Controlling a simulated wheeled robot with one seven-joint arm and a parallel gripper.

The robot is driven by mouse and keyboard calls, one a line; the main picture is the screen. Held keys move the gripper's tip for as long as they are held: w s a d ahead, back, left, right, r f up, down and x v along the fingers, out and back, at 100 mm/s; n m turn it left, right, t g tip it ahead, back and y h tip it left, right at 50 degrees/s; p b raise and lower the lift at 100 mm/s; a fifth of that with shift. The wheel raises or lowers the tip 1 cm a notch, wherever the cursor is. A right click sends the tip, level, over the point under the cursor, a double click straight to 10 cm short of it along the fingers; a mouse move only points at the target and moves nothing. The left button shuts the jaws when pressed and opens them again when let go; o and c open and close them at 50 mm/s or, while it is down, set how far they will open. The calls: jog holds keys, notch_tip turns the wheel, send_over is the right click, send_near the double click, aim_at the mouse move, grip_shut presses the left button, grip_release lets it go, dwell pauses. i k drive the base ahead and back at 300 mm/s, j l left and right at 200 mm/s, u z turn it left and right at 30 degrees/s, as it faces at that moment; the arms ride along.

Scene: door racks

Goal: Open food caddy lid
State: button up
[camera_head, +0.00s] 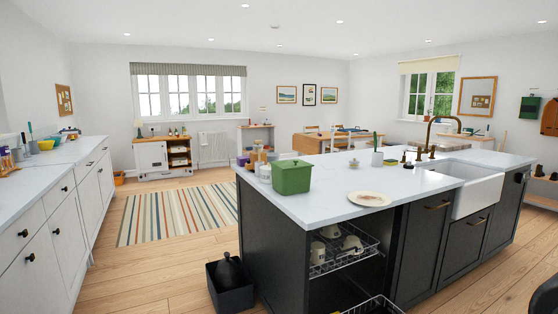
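A green box-shaped caddy (291,178) stands on the near left part of the island's white worktop. Its top looks covered by a lid that sits down flat, though the detail is small. My gripper does not show in this view, so its distance from the caddy cannot be told.
The island worktop (330,205) also holds a plate (370,199), small jars beside the caddy, and a sink (468,185). A dish rack (345,252) sticks out below. A black bin (230,284) stands on the floor. The left aisle is clear.

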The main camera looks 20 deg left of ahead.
aim_at(292, 164)
jog(key=i+j+u, duration=0.15)
jog(key=u, duration=1.35)
jog(key=i+l, duration=0.15)
jog(key=i, duration=0.3)
jog(key=i+l, duration=0.15)
jog(key=i, duration=0.3)
jog(key=i+l, duration=0.1)
jog(key=i, duration=0.35)
jog(key=i+l+u, duration=0.1)
jog(key=i, duration=0.35)
jog(key=i+z, duration=0.2)
jog(key=i, duration=0.25)
jog(key=i+j+z, duration=0.2)
jog(key=i, duration=0.25)
jog(key=i+z, duration=0.2)
jog(key=i, duration=0.25)
